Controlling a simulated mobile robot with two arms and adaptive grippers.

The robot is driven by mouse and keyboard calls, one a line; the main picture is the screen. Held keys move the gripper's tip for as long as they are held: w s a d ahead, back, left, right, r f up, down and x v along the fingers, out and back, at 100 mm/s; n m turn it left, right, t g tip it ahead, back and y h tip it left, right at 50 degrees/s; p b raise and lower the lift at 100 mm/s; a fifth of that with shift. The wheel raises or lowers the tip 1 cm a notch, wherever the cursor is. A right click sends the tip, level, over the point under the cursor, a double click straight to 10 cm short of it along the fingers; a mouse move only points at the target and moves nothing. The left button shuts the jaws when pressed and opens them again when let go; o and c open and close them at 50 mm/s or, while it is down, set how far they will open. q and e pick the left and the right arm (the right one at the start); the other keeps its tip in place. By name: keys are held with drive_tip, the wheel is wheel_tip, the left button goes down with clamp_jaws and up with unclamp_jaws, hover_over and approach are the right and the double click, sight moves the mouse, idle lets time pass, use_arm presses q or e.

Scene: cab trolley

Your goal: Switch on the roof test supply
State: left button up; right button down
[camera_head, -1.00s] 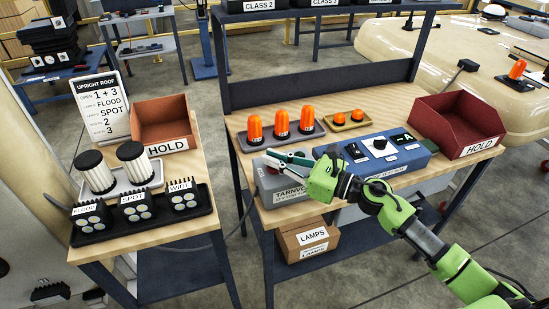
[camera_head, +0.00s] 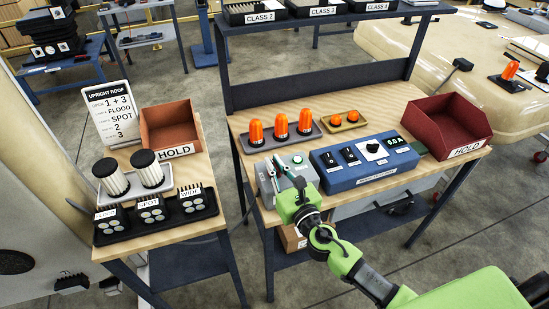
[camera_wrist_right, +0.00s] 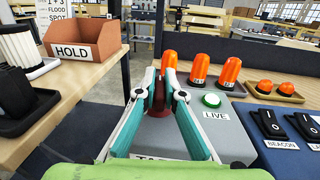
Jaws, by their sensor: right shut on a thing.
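The grey supply box (camera_head: 265,183) stands at the left front of the workbench. It has a red knob (camera_wrist_right: 158,100) and a green lamp (camera_head: 297,159) labelled LIVE, which looks bright in the right wrist view (camera_wrist_right: 211,100). My right gripper (camera_head: 281,164) reaches over the box from the front. Its teal fingers (camera_wrist_right: 158,82) are shut on the red knob, one on each side, and hide part of it. The blue test panel (camera_head: 365,165) is to the right of the box; its display (camera_head: 397,141) reads about 0.0 A. My left gripper is not in view.
Orange beacons (camera_head: 280,127) stand on a tray behind the box, with a small tray of amber lamps (camera_head: 345,117) beside it. A red HOLD bin (camera_head: 447,124) is at right. The left table holds another HOLD bin (camera_head: 170,125), filters and lamps.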

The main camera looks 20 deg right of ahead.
drive_tip(key=shift+m+h, duration=0.5)
drive_tip(key=shift+h, duration=0.3)
drive_tip(key=c, duration=2.1)
unclamp_jaws()
drive_tip(key=shift+c, duration=0.2)
drive_tip(key=s, duration=1.2)
drive_tip(key=shift+d, duration=0.2)
